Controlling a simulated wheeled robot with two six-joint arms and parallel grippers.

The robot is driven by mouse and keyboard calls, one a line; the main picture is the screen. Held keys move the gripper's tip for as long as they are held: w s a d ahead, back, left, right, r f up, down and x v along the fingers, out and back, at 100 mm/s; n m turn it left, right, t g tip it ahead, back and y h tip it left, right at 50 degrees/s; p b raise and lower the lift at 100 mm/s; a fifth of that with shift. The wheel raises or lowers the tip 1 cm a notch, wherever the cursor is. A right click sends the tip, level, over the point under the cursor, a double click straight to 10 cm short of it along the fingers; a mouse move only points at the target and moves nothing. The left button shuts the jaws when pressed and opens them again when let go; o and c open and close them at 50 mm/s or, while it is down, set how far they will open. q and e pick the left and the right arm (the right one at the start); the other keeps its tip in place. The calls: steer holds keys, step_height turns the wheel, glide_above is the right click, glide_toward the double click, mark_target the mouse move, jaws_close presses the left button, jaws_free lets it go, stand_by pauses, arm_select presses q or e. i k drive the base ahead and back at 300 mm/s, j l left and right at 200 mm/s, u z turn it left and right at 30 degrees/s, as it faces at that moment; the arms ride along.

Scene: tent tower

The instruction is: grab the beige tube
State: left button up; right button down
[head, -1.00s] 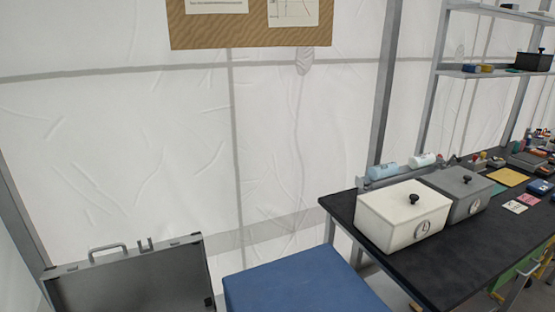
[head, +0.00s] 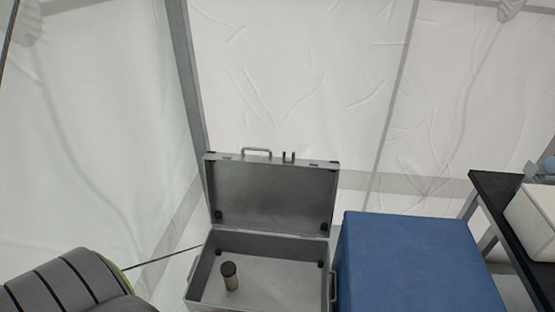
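The beige tube (head: 231,283) has a dark top. It stands upright inside an open grey metal case (head: 316,250), toward the left of its floor. The case's lid is raised and leans back toward the tent wall. Neither of my grippers is in the head view, and nothing is touching the tube.
A blue box (head: 412,262) stands directly right of the case. A black table (head: 486,190) with a white box (head: 537,215) is at the right edge. A rolled grey bundle (head: 66,283) lies at the lower left. White tent walls and a grey pole (head: 187,80) rise behind.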

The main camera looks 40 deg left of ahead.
mark_target(231, 283)
steer(key=u, duration=1.65)
steer(key=k+l+z, duration=0.1)
steer(key=l, duration=0.3)
steer(key=k+l+z, duration=0.1)
steer(key=l, duration=0.3)
steer(key=k+l+z, duration=0.1)
steer(key=k+l, duration=0.15)
steer(key=l, duration=0.2)
steer(key=k+l+z, duration=0.1)
steer(key=l, duration=0.35)
